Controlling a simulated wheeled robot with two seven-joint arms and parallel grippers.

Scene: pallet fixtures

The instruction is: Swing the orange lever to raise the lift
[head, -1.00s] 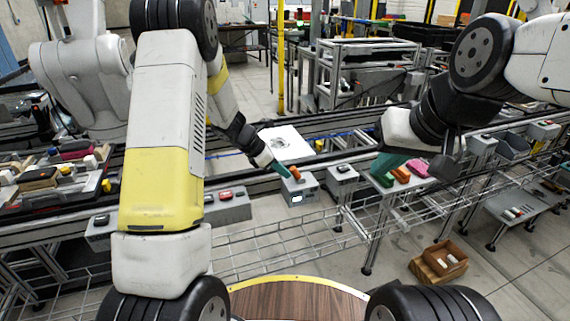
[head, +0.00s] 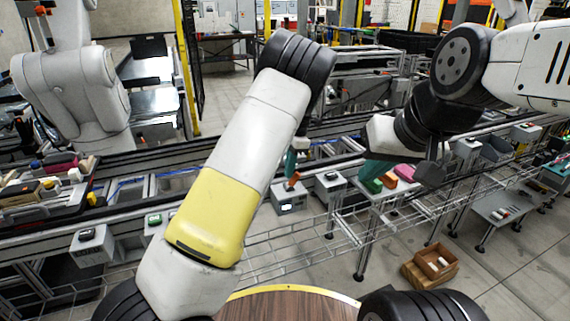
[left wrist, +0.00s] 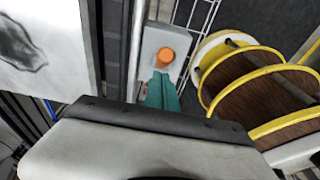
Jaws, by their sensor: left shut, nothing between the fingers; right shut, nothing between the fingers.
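The orange lever (head: 293,182) stands on top of a small grey box (head: 290,202) beside the conveyor. In the left wrist view the lever (left wrist: 164,57) shows as a round orange end on the grey box. My left gripper (head: 291,165) is shut and empty, its teal fingertips close to the lever at its far side; whether they touch I cannot tell. The fingers (left wrist: 163,92) also show just below the lever in the left wrist view. My right gripper (head: 375,170) is shut and empty, above the small table with coloured blocks. I cannot make out the lift itself.
Another grey box (head: 330,186) with a dark top stands just right of the lever box. Green, orange and pink blocks (head: 388,180) lie near my right gripper. A wire rack (head: 300,238) runs in front. A white panel (left wrist: 40,45) lies left in the left wrist view.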

